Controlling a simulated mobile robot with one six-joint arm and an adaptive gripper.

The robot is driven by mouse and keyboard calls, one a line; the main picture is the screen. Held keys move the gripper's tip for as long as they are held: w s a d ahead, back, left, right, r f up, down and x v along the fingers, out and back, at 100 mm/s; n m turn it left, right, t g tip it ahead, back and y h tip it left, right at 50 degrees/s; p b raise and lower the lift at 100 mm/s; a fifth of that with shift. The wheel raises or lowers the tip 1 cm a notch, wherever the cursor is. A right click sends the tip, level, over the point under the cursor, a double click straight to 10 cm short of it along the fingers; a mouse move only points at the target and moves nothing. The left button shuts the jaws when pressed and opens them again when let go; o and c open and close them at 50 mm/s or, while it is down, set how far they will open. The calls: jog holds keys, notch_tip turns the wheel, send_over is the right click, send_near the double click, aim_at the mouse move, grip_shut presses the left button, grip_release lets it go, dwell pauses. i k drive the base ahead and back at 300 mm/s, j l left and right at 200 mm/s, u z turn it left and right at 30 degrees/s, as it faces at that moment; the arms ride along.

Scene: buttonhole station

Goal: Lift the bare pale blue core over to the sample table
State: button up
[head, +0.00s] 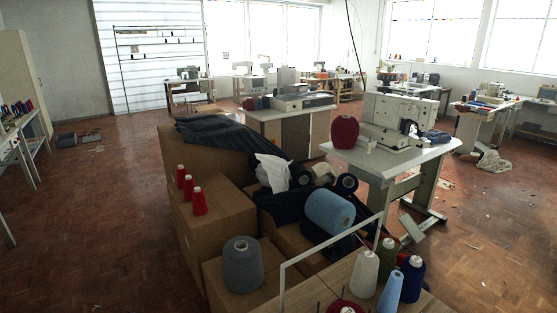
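A slim, smooth pale blue cone (390,293), looking like a bare core, stands at the bottom right of the head view. It stands among yarn cones on a wooden top (350,271), close to a dark blue cone (412,280) and a cream cone (364,272). Its foot is cut off or hidden near the frame's lower edge. I cannot tell which table is the sample table; a long table with coloured cones (22,122) stands at the far left, and several sewing tables stand across the room. My gripper is not in view.
Cardboard boxes (208,220) with red cones, a grey cone (243,264), dark cloth and a lying light blue yarn cone (330,211) fill the middle. A white rail (330,240) rises by the wooden top. A machine table (385,160) stands behind. Parquet floor (100,230) is clear at left.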

aim_at(388, 303)
jog(key=z, duration=0.75)
jog(key=u, duration=0.35)
jog(key=i+l+u, duration=0.1)
jog(key=u, duration=0.25)
jog(key=l+u, duration=0.15)
jog(key=u, duration=0.2)
jog(key=i+l+u, duration=0.2)
jog(key=l+u, duration=0.15)
jog(key=l, duration=0.75)
jog(key=l+u, duration=0.35)
jog(key=l, duration=0.8)
